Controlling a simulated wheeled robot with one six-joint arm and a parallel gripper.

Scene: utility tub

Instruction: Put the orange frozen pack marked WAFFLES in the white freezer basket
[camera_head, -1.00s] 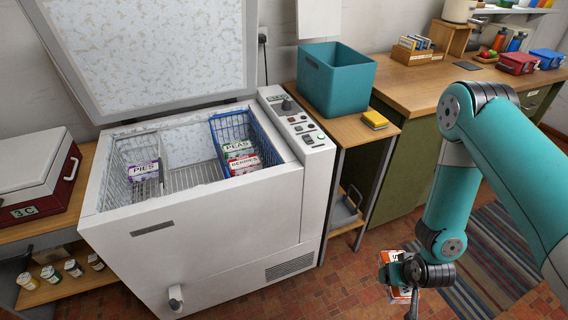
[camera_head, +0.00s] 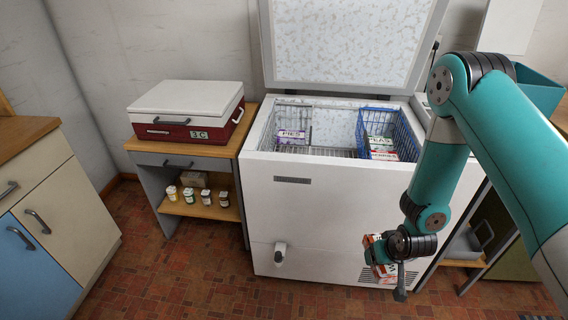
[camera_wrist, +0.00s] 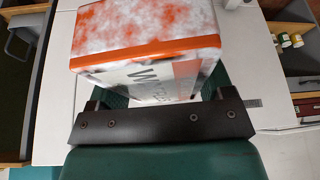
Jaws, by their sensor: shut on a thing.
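My gripper (camera_head: 384,254) is shut on the orange and white frosted waffles pack (camera_head: 376,246), in front of the freezer's right front. In the wrist view the pack (camera_wrist: 146,38) fills the upper middle, its lettering partly hidden by my gripper (camera_wrist: 150,95). The chest freezer (camera_head: 325,215) stands with its lid (camera_head: 345,45) raised. Inside at left is the white wire basket (camera_head: 287,112), with a purple and white pack marked PIES (camera_head: 292,136) by it. At right is a blue wire basket (camera_head: 403,136) holding a PEAS pack (camera_head: 381,143) and a BERRIES pack (camera_head: 384,156).
Left of the freezer, a wooden stand (camera_head: 148,147) bears a red and white box marked 3C (camera_head: 185,112), with several jars on its lower shelf (camera_head: 215,211). A cabinet (camera_head: 60,215) stands at far left. The floor (camera_head: 170,275) before the freezer is clear.

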